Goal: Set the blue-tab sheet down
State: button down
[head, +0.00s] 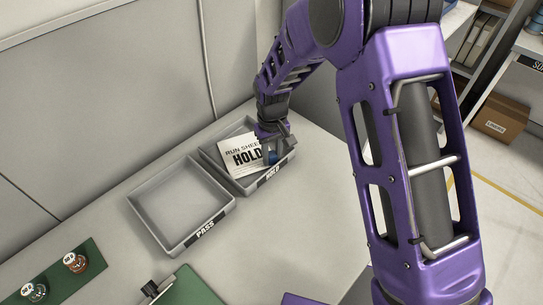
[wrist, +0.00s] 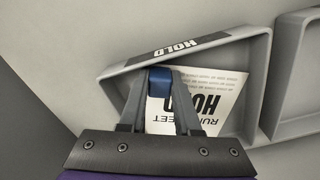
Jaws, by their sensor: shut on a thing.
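The blue-tab sheet (head: 240,153) is a white card printed "RUN SHEET HOLD". It is at the grey HOLD tray (head: 250,184), within its rim as seen from above and turned at an angle to it. My gripper (head: 274,155) is over the right part of that tray, shut on the sheet's blue tab. In the wrist view the two fingers close on the blue tab (wrist: 161,78), and the sheet (wrist: 222,92) extends to the right under them. I cannot tell whether the sheet touches the tray floor. The fingers hide part of the sheet.
The empty grey PASS tray (head: 180,203) stands beside the HOLD tray. A green mat (head: 52,283) with two small capped vials lies at the lower left. A clipboard (head: 185,288) lies at the front. A wall is behind the trays.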

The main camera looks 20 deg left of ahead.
jog(key=shift+f, duration=0.25)
jog(key=shift+f, duration=0.15)
jog(key=c, duration=0.6)
grip_release()
notch_tip(320, 180, up, 12)
jog(key=shift+r+p, duration=0.2)
jog(key=shift+p, duration=0.15)
